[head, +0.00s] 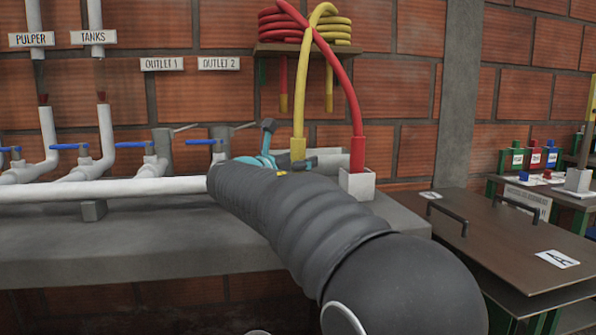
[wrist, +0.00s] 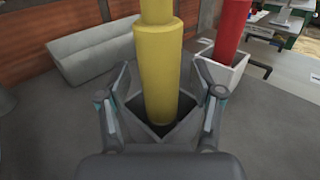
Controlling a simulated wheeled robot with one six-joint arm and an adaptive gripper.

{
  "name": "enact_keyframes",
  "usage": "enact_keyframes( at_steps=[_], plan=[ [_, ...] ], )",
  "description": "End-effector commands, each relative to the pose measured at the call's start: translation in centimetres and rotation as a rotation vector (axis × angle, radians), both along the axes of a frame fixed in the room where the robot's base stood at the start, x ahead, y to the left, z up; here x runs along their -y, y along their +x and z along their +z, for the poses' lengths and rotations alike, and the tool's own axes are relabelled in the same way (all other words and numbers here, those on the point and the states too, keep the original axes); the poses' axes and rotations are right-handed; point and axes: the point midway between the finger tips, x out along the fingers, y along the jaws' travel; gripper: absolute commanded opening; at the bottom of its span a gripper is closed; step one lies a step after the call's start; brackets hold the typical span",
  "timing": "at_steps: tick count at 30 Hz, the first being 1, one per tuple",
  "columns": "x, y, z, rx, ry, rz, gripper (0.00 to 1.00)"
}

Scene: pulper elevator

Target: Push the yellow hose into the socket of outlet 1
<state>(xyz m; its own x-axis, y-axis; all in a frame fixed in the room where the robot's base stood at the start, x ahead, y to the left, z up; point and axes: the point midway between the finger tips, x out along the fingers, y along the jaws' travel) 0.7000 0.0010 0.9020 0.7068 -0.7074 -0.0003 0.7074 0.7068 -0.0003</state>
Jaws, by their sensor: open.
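The yellow hose (head: 298,138) hangs from the wall rack, and its thick lower end (wrist: 157,75) stands upright inside a square open-topped holder (wrist: 146,130). My gripper (wrist: 160,95) is open, with one finger on each side of the hose end and holder. Gaps show beside the hose, so it is not gripped. In the head view my gripper (head: 268,148) is partly hidden behind my dark arm. The outlet 1 sign (head: 161,64) is on the wall left of the hose, above a grey upright fitting (head: 163,145). Its socket opening cannot be made out.
The red hose (head: 354,110) stands in a pale square holder (head: 357,184) right of the yellow one. The outlet 2 sign (head: 219,63) and blue-handled valves (head: 70,146) are to the left. A long white pipe (head: 110,188) runs along the grey ledge (head: 140,250).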

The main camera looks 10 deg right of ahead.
Motion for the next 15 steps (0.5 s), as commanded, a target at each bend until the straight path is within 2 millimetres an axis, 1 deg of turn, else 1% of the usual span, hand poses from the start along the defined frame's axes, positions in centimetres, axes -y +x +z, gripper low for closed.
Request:
enact_keyframes(
  at_steps=[6,7,8,9,11,12,15],
  plan=[
    [0.17,0.17,0.05,0.000,0.000,0.001,0.66],
    [0.16,0.16,0.05,0.000,0.000,0.001,0.64],
    [0.16,0.16,0.05,0.000,0.000,0.001,0.56],
    [0.15,0.16,0.05,0.000,0.000,0.001,0.46],
    [0.16,0.16,0.04,0.000,0.000,0.001,0.31],
    [0.14,0.16,0.04,0.000,0.000,0.001,0.21],
    [0.14,0.16,0.04,0.000,0.000,0.001,0.00]
  ],
)
